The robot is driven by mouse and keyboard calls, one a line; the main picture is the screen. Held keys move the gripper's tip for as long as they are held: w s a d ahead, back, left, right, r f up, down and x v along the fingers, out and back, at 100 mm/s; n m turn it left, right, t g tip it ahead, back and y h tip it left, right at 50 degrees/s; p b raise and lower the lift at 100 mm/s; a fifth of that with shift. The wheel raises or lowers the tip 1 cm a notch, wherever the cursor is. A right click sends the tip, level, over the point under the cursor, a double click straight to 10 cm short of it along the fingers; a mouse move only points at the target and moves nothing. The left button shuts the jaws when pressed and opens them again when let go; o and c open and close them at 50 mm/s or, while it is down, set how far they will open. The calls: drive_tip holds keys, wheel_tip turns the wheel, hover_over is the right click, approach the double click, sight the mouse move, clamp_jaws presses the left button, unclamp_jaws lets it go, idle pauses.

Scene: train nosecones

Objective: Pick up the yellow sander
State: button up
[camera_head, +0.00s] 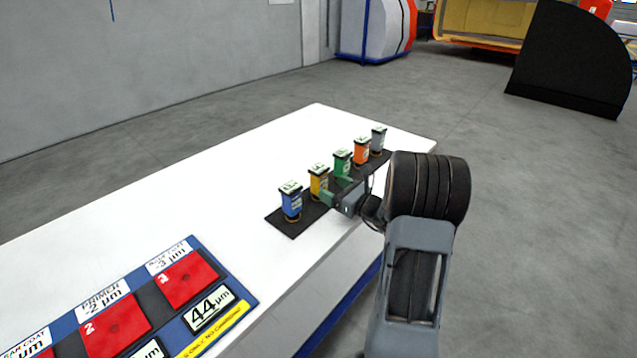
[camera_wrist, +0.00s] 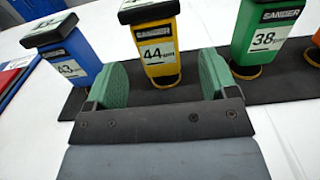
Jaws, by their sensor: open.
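The yellow sander (camera_head: 318,182) stands upright on a black mat, second from the near end of a row of sanders. In the wrist view the yellow sander (camera_wrist: 157,45) carries a "44" label and stands just ahead of my gripper (camera_wrist: 160,82), between the lines of its two green fingers. The gripper is open with nothing held. In the head view my gripper (camera_head: 336,192) is low, to the right of the yellow sander. I cannot tell whether the fingers touch it.
The black mat (camera_head: 284,228) lies on a white table (camera_head: 160,200). A blue sander (camera_head: 291,202) and a green sander (camera_head: 342,163) flank the yellow one closely. Orange (camera_head: 361,151) and grey (camera_head: 378,139) sanders stand farther along. A panel with red squares (camera_head: 188,280) lies at the near left.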

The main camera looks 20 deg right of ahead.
sight(314, 174)
drive_tip(key=shift+r+p+x, duration=0.2)
drive_tip(key=shift+p+x, duration=0.25)
drive_tip(key=shift+x, duration=3.45)
drive_tip(key=shift+a, duration=0.1)
drive_tip(key=shift+c, duration=0.2)
drive_tip(key=c, duration=1.1)
drive_tip(key=shift+c, duration=0.2)
drive_tip(key=shift+r, duration=0.1)
drive_tip(key=shift+r, duration=0.6)
drive_tip(key=s+d+r, duration=0.1)
drive_tip(key=s+r, duration=1)
drive_tip(key=s, duration=0.3)
drive_tip(key=shift+d+r, duration=0.25)
drive_tip(key=shift+r, duration=0.1)
